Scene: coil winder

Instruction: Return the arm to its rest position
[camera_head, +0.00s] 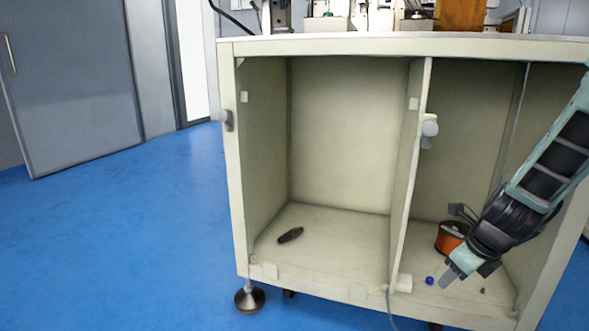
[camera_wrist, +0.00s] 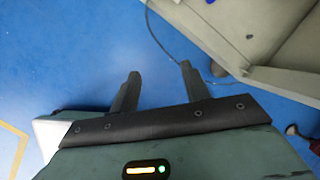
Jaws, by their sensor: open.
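My arm (camera_head: 555,160) comes in from the right edge of the head view and slopes down to the left. My gripper (camera_head: 450,275) is at its low end, in front of the right compartment of the cabinet (camera_head: 325,47). In the wrist view, my gripper (camera_wrist: 160,70) has its two dark fingers apart with only blue floor between them. It is open and empty. The cabinet's pale edge shows at the upper right of the wrist view (camera_wrist: 230,50), beyond the fingers.
An orange spool (camera_head: 449,238) and a small blue ball (camera_head: 429,281) are in the right compartment, close to my gripper. A dark object (camera_head: 290,235) lies in the left compartment. Equipment stands on the cabinet top. Blue floor (camera_head: 120,240) at left is clear.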

